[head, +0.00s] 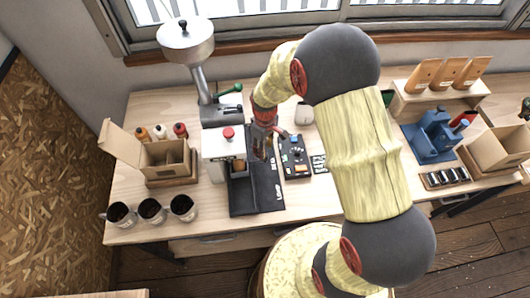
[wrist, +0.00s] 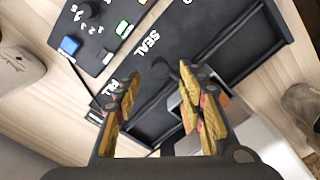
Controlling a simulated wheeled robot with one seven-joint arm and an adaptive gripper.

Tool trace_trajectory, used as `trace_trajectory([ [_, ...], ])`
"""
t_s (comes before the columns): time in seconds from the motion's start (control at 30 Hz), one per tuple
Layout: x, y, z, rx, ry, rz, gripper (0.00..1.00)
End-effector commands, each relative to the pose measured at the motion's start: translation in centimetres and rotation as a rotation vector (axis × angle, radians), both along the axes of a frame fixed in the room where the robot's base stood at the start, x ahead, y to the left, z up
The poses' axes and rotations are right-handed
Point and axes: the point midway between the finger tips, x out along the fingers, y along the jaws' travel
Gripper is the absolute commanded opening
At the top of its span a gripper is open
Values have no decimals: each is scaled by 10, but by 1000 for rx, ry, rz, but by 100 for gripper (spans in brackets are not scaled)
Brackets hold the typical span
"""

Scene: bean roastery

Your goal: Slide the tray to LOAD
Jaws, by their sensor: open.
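The black slide unit (head: 256,197) lies on the bench with white labels along its right side. LOAD is legible towards the front edge in the head view, and SEAL shows farther back. In the wrist view the slide unit (wrist: 225,52) shows SEAL and part of another label by my left finger. A dark upright piece, possibly the tray's handle, shows between my fingers; I cannot tell the tray's exact edges. My gripper (head: 262,150) is over the back part of the unit. In the wrist view my gripper (wrist: 158,82) is open, with no clear grip on anything.
A white machine with a red knob (head: 228,133) stands close left of my gripper. A black control panel (head: 294,156) lies to the right. Several dark-filled cups (head: 183,207) stand front left, beside an open cardboard box (head: 165,158). Bench in front of the panel is clear.

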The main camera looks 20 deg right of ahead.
Motion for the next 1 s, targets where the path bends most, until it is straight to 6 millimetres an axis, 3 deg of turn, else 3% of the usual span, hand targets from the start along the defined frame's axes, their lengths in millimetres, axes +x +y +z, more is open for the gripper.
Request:
trace_trajectory([
  [0.2,-1,0,-29,0,2,-1,40],
  [0.6,0,0,-37,0,-1,-1,40],
  [1.0,0,0,-37,0,0,-1,18],
])
